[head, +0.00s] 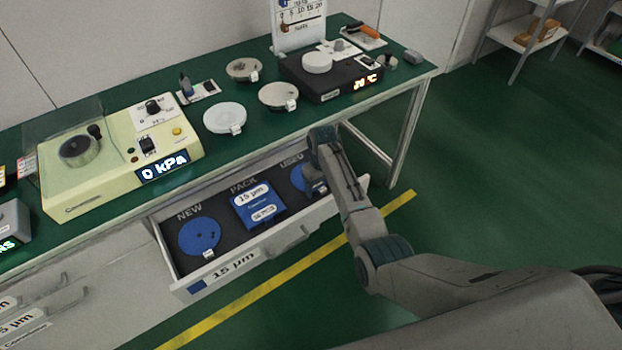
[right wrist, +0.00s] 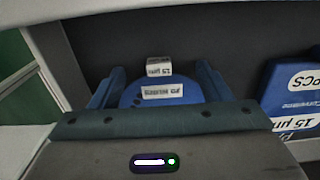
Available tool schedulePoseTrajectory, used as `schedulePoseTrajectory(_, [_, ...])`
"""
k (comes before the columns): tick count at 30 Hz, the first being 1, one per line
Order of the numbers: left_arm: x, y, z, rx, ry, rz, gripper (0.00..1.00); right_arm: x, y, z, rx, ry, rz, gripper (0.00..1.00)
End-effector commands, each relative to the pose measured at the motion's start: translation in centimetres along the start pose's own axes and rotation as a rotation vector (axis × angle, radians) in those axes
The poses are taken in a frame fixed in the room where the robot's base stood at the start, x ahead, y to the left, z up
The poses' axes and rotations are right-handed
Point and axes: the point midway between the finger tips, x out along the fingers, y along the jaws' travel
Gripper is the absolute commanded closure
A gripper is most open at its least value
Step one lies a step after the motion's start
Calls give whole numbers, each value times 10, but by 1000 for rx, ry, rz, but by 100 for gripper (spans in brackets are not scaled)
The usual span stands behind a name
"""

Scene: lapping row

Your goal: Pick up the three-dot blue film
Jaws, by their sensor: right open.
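In the head view an open drawer holds a round blue film (head: 200,237) in the NEW section, with small dark marks too small to count. Another blue film (head: 298,178) lies in the USED section, partly hidden by my right arm. My right gripper (head: 320,182) is low over that USED section. In the right wrist view the right gripper (right wrist: 160,78) is open, its two fingers on either side of the blue film (right wrist: 134,94). This film carries a white 15 µm tag (right wrist: 159,66) and a second white label. No dots can be made out on it. My left gripper is not in view.
The drawer (head: 275,240) has a blue 15 µm pack (head: 244,215) in its middle; the pack is also at right in the right wrist view (right wrist: 283,92). The green bench (head: 225,160) above holds discs, a hot plate (head: 330,82) and a cream vacuum unit (head: 110,165).

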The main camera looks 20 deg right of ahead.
Motion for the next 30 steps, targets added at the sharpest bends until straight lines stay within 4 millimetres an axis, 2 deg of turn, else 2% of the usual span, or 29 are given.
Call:
schedulePoseTrajectory(4, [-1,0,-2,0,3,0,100,0,0,0,0,1,0,29])
schedulePoseTrajectory(5, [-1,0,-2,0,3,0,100,0,0,0,0,1,0,33])
schedulePoseTrajectory(15, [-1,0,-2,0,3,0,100,-1,0,0,0,1,0,99])
schedulePoseTrajectory(26, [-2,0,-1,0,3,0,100,-2,0,0,0,1,0,99])
schedulePoseTrajectory(30, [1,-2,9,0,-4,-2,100,-5,1,0,1,1,0,99])
